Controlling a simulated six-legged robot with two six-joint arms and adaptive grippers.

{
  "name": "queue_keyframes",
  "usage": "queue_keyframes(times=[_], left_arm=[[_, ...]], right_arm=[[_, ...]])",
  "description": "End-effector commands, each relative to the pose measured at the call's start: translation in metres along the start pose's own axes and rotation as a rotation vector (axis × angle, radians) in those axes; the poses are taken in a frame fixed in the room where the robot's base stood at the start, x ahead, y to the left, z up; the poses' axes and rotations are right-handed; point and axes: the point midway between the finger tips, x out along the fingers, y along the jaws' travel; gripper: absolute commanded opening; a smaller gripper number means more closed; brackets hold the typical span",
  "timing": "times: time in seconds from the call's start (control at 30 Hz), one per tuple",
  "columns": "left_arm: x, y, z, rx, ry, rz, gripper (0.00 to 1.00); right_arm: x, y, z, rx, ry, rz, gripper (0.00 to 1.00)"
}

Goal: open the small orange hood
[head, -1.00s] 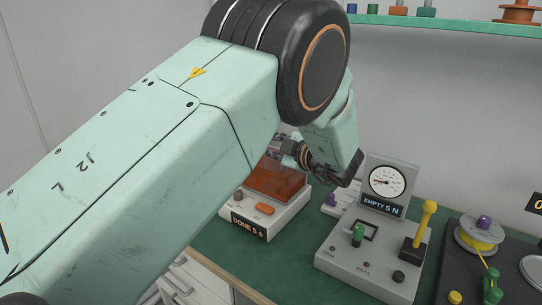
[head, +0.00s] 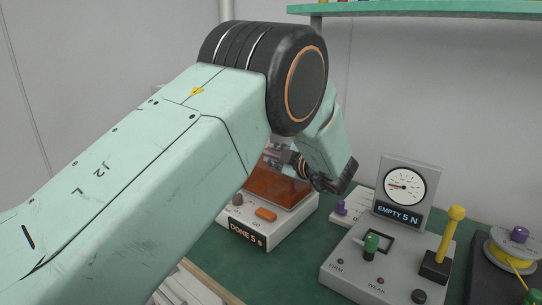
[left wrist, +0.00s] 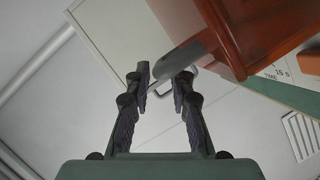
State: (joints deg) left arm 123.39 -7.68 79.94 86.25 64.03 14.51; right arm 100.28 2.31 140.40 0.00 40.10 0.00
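The small orange hood (head: 280,188) is a see-through orange cover on the light grey unit (head: 240,222) labelled "DONE 5 s". It appears down on the unit; my left arm hides part of it. In the left wrist view the hood (left wrist: 252,28) fills the upper right, and a grey tab (left wrist: 180,58) sticks out from its edge toward my fingers. My left gripper (left wrist: 164,76) is open, its fingertips close to the tab. I cannot tell whether they touch it. The gripper is half hidden behind my arm in the head view. My right gripper is not in view.
A grey tester (head: 350,262) with a dial gauge (head: 404,187) reading "EMPTY 5 N" and a yellow lever (head: 447,232) stands right of the unit. A yellow fibre spool (head: 515,255) is farther right. A green shelf (head: 430,10) hangs above. Green tabletop (head: 300,240) shows between unit and tester.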

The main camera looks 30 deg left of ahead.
Motion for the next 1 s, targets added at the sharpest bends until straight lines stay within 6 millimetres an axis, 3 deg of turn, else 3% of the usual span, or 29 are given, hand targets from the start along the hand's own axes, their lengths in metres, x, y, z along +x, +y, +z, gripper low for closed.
queue_keyframes(times=[0.2, 0.53, 0.8, 1.0], left_arm=[[0.023, -0.001, 0.001, -0.001, 0.000, -0.002, 0.22], [0.027, 0.002, 0.002, 0.000, -0.001, 0.000, 0.22], [0.027, 0.002, 0.003, 0.001, -0.001, -0.001, 0.00], [0.027, 0.001, 0.003, 0.001, -0.001, -0.001, 0.00]], right_arm=[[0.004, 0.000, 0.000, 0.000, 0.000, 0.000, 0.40], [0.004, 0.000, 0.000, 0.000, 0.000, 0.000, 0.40], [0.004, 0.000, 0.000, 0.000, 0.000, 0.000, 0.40], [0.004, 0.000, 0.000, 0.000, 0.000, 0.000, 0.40]])
